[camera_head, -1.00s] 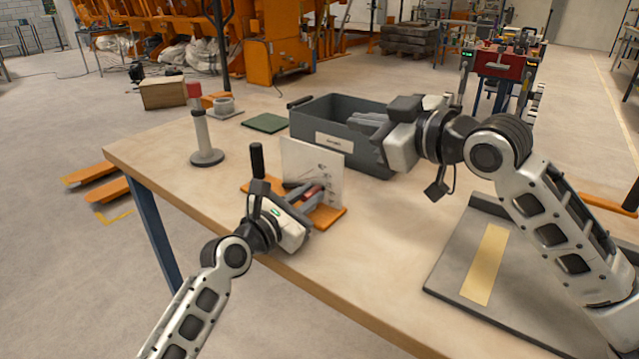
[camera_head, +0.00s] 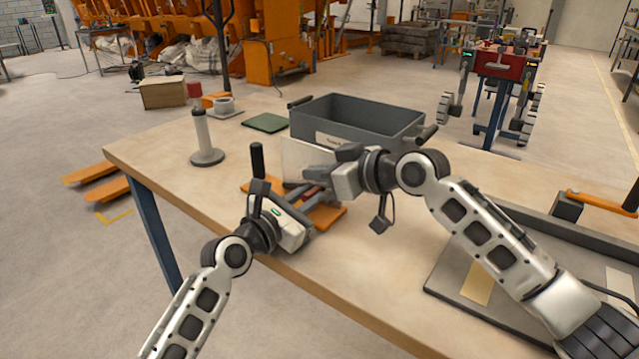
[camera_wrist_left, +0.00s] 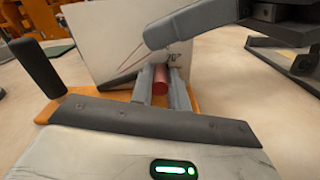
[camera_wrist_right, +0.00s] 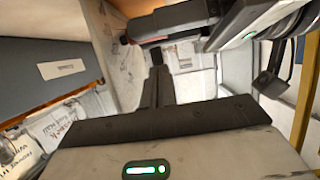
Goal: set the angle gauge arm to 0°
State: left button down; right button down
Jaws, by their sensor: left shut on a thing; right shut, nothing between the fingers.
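The angle gauge has an upright white plate (camera_head: 302,153) on an orange base (camera_head: 328,216), with a black upright handle (camera_head: 257,160) at its left. A thin dark bar (camera_wrist_left: 118,79), apparently the gauge arm, slants low across the plate in the left wrist view. My left gripper (camera_head: 311,197) is shut on a red cylinder (camera_wrist_left: 160,77) in front of the plate. My right gripper (camera_head: 308,178) is shut and empty, close before the plate and above the left fingers. Its fingers (camera_wrist_right: 158,82) point toward the plate; contact cannot be told. The scale reading is not legible.
A grey bin (camera_head: 345,112) stands behind the gauge. A red-topped post (camera_head: 202,135) and a green pad (camera_head: 265,123) are at the back left. A grey tray (camera_head: 455,262) lies at the right. The front table edge runs close by my left wrist.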

aim_at(314, 194)
jog(key=shift+d+f, duration=0.15)
jog(key=shift+f, duration=1)
jog(key=shift+s, duration=0.1)
jog(key=shift+s+d+f, duration=0.1)
jog(key=shift+d+f, duration=0.05)
jog(key=shift+f, duration=0.6)
pick_arm(q)
jog(key=shift+r, duration=0.1)
pick_arm(e)
jog(key=shift+f, duration=0.25)
pick_arm(q)
jog(key=c, duration=1.3)
grip_release()
jog(key=shift+c, duration=0.2)
pick_arm(e)
jog(key=shift+d, duration=0.1)
pick_arm(q)
jog(key=shift+r, duration=0.1)
